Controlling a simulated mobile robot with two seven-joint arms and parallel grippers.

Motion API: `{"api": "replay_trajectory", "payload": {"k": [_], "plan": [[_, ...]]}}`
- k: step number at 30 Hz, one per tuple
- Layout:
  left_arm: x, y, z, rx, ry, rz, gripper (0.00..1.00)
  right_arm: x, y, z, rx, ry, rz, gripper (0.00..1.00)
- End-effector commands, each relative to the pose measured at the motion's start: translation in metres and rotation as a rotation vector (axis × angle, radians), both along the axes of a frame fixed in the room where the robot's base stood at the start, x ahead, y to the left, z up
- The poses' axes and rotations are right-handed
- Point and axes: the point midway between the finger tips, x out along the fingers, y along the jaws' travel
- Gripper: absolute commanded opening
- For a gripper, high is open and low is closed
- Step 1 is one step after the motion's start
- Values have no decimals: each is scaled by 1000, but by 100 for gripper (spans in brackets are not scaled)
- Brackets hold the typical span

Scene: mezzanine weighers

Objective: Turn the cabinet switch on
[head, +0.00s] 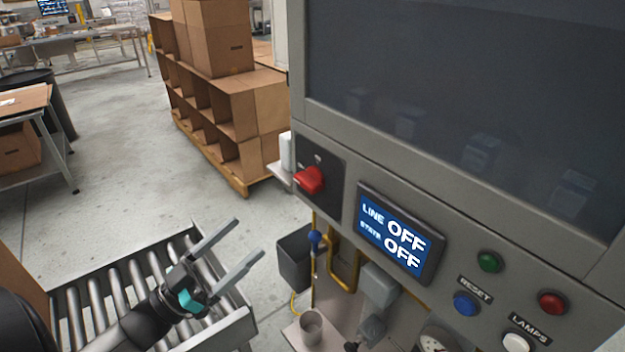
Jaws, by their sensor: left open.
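The cabinet (400,148) fills the right side of the head view. Its red rotary switch (309,180) sits on a dark plate at the left of the front panel. A blue display (393,236) beside it reads LINE OFF, with OFF also on a second line. My left gripper (245,243) is open and empty, lower left of the switch and apart from it, with its two fingers pointing up and right. My right gripper is not in view.
Green (489,262), blue (465,304), red (552,303) and white (516,342) buttons line the panel. A roller conveyor (100,300) lies under my left arm. Stacked cardboard boxes (225,110) stand behind. A cup (311,327) and yellow pipes are below the switch.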

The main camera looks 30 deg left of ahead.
Motion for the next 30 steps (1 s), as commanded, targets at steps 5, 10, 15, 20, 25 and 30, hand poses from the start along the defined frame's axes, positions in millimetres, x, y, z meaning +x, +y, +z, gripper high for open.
{"api": "replay_trajectory", "payload": {"k": [5,10,15,20,25,30], "plan": [[20,-9,10,1,-5,-2,100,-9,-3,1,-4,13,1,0],[51,-21,24,1,-6,0,100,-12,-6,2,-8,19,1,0],[80,-32,36,1,-4,1,100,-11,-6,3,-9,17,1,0],[102,-42,46,2,-2,2,100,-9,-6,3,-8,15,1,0],[119,-49,53,1,0,3,100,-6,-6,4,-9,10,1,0],[127,-52,56,2,1,3,100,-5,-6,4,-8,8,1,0]]}}
